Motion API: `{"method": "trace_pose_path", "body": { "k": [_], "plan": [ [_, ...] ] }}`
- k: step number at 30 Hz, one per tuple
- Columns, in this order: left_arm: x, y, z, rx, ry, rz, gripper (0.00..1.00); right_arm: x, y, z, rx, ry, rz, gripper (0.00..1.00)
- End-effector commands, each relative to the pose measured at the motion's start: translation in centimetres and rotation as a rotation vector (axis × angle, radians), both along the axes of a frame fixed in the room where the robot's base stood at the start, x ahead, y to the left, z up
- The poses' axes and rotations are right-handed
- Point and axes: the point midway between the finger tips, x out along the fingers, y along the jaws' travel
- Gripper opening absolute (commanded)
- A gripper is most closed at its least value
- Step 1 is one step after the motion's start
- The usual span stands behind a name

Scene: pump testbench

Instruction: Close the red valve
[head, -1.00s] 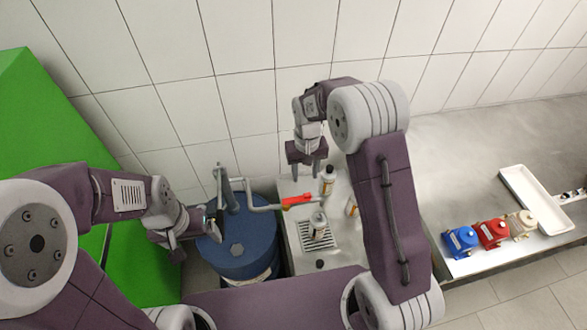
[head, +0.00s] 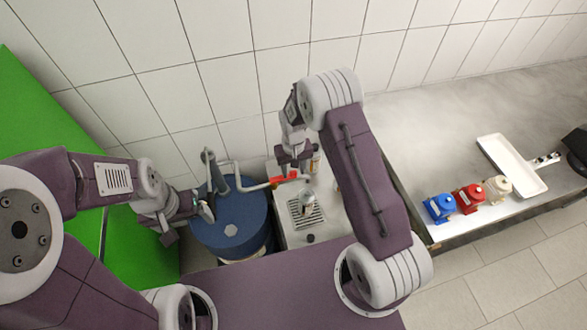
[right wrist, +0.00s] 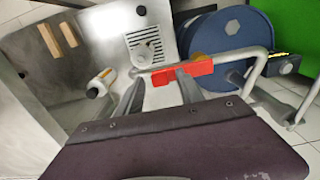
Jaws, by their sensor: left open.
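The red valve (head: 286,177) is a red handle on a grey pipe (head: 251,184), beside a blue drum. In the right wrist view the red valve (right wrist: 182,73) lies along the pipe, at the right finger's tip. My right gripper (head: 292,161) points down just above and behind the valve. Its two fingers (right wrist: 158,85) stand apart with nothing held; whether the right one touches the handle cannot be told. My left gripper (head: 194,210) is open and empty beside the blue drum, left of the upright pipe.
The blue drum (head: 231,226) stands left of the metal bench (head: 285,236), which has a drain grille and small bottles. Blue (head: 438,207), red (head: 468,197) and cream (head: 498,188) pumps and a white tray (head: 507,166) sit on the right counter. A tiled wall closes the back.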

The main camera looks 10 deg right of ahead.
Motion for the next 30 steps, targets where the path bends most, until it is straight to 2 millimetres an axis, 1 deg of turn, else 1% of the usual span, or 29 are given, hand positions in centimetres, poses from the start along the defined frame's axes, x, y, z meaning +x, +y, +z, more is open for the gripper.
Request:
{"method": "trace_pose_path", "body": {
  "k": [1, 4, 5, 30],
  "plan": [
    [0.0, 0.0, -0.01, 0.0, 0.0, 0.0, 0.88, 0.0, 0.0, 0.01, 0.0, 0.0, 0.0, 0.31],
    [0.0, 0.0, -0.01, 0.0, 0.0, 0.0, 0.88, 0.0, 0.01, 0.02, 0.0, 0.0, 0.0, 0.03],
    [0.0, 0.0, -0.01, 0.0, 0.0, 0.0, 0.88, 0.0, 0.01, 0.02, 0.0, 0.0, 0.0, 0.0],
    [0.01, 0.0, 0.03, 0.0, 0.0, 0.0, 0.88, -0.02, -0.01, 0.13, 0.0, 0.001, 0.0, 0.0]
  ]
}}
